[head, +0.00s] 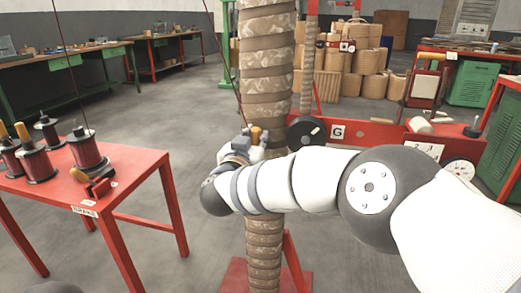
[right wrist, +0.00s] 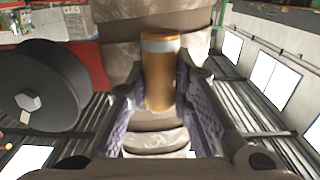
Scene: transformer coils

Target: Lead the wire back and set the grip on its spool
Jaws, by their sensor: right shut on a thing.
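My right gripper (head: 243,147) is shut on the grip (right wrist: 160,75), an orange-brown handle with a pale band, in front of the wrapped column. In the right wrist view the handle stands between the two finger pads. A thin dark red wire (head: 222,60) runs from the top of the head view down to my right gripper. Several spools of dark red wire stand on the red table at the left; a second wire (head: 67,60) comes down to the front spool (head: 85,150). Which spool belongs to the grip I cannot tell. My left gripper is not in view.
The tall column (head: 265,60), wrapped in patterned tape, stands right behind my right gripper. A red frame with a dark wheel (head: 306,134) is at the right. Floor is clear between table and column.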

